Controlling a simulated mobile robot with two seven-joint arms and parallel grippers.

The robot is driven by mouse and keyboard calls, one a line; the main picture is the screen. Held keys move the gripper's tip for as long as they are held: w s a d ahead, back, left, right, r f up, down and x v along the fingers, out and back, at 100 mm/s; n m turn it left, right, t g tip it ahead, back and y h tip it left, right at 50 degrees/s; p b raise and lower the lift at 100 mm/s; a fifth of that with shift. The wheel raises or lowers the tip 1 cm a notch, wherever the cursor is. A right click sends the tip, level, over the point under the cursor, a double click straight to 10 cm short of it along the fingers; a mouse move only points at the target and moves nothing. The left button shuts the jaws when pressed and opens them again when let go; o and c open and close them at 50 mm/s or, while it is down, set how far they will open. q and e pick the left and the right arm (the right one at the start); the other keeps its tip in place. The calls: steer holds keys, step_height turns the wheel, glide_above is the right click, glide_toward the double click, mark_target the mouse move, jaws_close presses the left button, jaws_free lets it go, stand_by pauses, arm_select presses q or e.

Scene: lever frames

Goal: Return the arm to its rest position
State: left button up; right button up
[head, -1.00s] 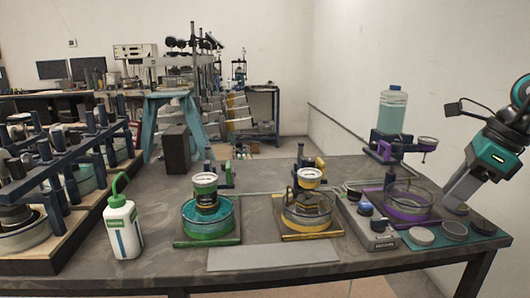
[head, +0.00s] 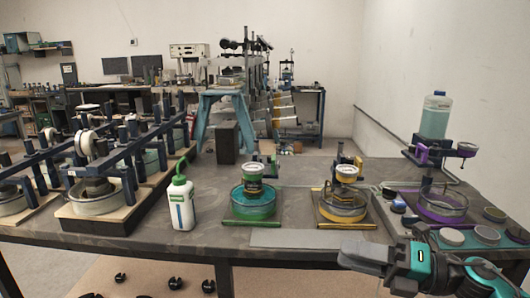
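My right gripper (head: 352,254) is at the lower right, in front of the bench's front edge, with its grey fingers pointing left. Its teal and black wrist and arm come in from the lower right corner. I see no object at its fingertips, but the angle does not show whether the fingers are apart. My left gripper is not in view.
The bench (head: 205,236) holds a green-capped bottle (head: 182,204), a green dish (head: 252,203), a yellow dish (head: 343,206) and a purple dish (head: 441,205). A flat grey plate (head: 300,239) lies along the front edge. Blue frames stand at left.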

steer(key=s+f+m+t+h+p, duration=0.15)
steer(key=f+m+t+h, duration=0.45)
steer(key=m, duration=0.6)
steer(key=s+f+m+t+h+b, duration=0.15)
steer(key=f+m+t+h, duration=0.3)
steer(key=f+m, duration=0.55)
steer(key=s+f+m+g+h+p, duration=0.1)
steer(key=s+f+m+g+h, duration=0.3)
steer(key=s+f+m+g, duration=0.3)
steer(key=s+f+m, duration=0.4)
steer(key=s, duration=0.1)
steer(key=shift+s+f+m, duration=0.15)
steer(key=shift+f+m, duration=0.1)
steer(key=shift+m, duration=0.15)
